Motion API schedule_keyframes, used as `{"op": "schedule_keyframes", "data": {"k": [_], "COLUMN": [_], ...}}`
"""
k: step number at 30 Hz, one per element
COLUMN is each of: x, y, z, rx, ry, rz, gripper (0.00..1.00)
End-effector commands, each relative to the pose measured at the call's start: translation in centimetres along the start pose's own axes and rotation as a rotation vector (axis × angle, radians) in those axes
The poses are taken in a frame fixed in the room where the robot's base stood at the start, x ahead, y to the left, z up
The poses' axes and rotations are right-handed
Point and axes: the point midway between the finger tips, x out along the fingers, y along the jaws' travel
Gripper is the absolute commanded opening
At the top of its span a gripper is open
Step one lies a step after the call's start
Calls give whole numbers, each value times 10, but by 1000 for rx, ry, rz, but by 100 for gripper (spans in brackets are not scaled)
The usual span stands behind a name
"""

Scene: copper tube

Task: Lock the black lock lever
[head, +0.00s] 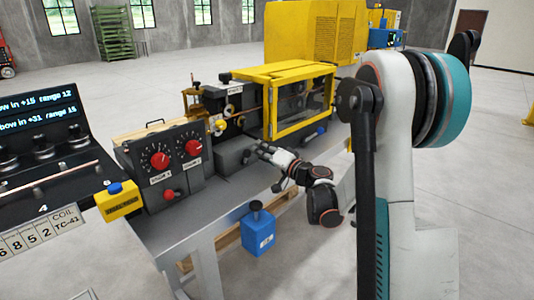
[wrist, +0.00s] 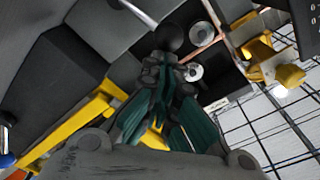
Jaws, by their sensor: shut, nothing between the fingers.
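My gripper (head: 264,150) is at the front of the bench machine, near its grey block, with its fingers shut and empty. In the wrist view the closed fingers (wrist: 168,62) point at a round black knob (wrist: 168,37), which looks like the end of the black lock lever. The fingertips are close to the knob; I cannot tell whether they touch it. A bright metal rod (wrist: 138,12) runs up and left near the knob. In the head view I cannot pick out the lever clearly; the gripper and the machine's dark parts make it hard to tell.
The grey workbench (head: 205,208) carries a control box with red knobs (head: 166,163) on the left and a yellow-framed guard (head: 290,103) behind my gripper. A yellow fitting (wrist: 285,75) shows right of the fingers.

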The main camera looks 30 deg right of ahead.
Motion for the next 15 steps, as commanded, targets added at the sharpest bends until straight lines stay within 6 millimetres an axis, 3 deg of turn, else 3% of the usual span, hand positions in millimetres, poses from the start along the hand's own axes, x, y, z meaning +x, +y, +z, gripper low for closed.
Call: {"op": "schedule_keyframes", "data": {"k": [6, 15], "x": [8, 7], "y": [-6, -12], "z": [10, 24], "rx": [-184, -175], "ry": [0, 0], "rz": [-14, -13], "gripper": [0, 0]}}
